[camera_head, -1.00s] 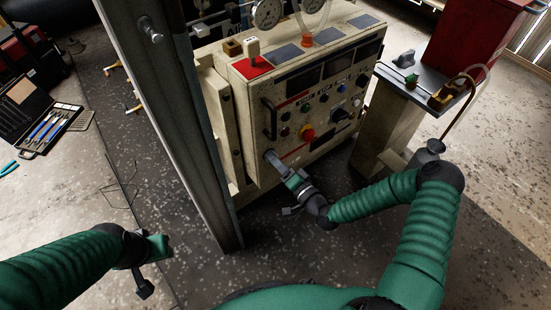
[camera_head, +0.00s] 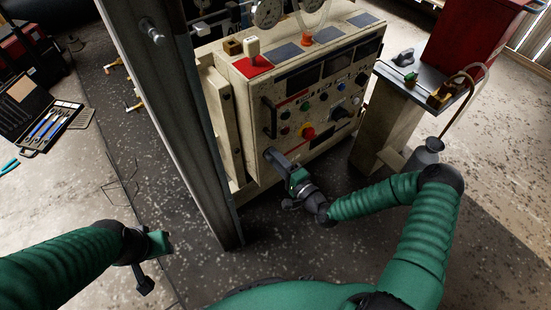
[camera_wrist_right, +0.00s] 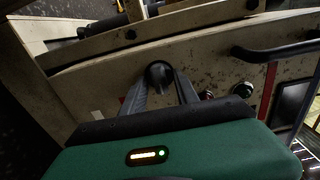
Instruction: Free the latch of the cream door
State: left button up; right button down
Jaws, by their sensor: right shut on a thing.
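The cream door (camera_head: 313,88) is the front panel of the cream cabinet, with a dark bar handle (camera_head: 269,118) at its left. The latch is a black round knob (camera_wrist_right: 158,73) low on that door. My right gripper (camera_head: 272,155) reaches the door's lower left corner. In the right wrist view its two fingers (camera_wrist_right: 160,88) close on the knob from both sides. In the head view the fingers hide the knob. My left gripper (camera_head: 160,244) hangs at the lower left, away from the cabinet, and its fingers do not show clearly.
A grey metal post (camera_head: 185,135) stands just left of the cabinet. A side table (camera_head: 393,82) with small parts stands at its right. Buttons, including a red one (camera_head: 307,132), sit close to the handle. An open tool case (camera_head: 40,125) lies on the floor at far left.

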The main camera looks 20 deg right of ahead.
jog(key=shift+d+f, duration=0.15)
jog(key=shift+d, duration=0.05)
jog(key=c, duration=1.3)
grip_release()
jog(key=p+v, duration=0.4)
jog(key=v, duration=1.2)
jog(key=shift+s+d, duration=0.15)
jog(key=shift+s, duration=0.2)
